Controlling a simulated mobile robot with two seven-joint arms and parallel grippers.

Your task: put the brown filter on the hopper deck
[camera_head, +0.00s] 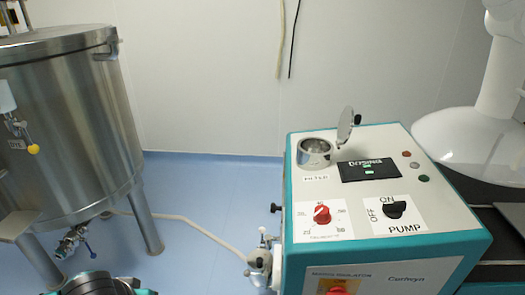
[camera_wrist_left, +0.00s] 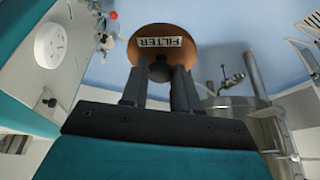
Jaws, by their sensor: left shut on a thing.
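The brown filter (camera_wrist_left: 160,43) is a round disc with a FILTER label, which reads upside down in the left wrist view. My left gripper (camera_wrist_left: 160,78) is shut on it, with the two dark fingers at its lower side. In the head view the filter does not show; only a dark and teal part of my left arm is at the bottom left edge. The hopper deck (camera_head: 378,146) is the pale top of the teal machine. A round steel hopper (camera_head: 315,153) with its lid (camera_head: 346,124) raised stands at its back left. My right gripper is not in view.
The deck carries a black DOSING panel (camera_head: 370,170), a red knob (camera_head: 322,214), a black pump switch (camera_head: 395,209) and small buttons on the right. A large steel tank (camera_head: 65,120) stands at left. Blue floor (camera_head: 195,190) with a pale hose (camera_head: 185,222) lies between.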

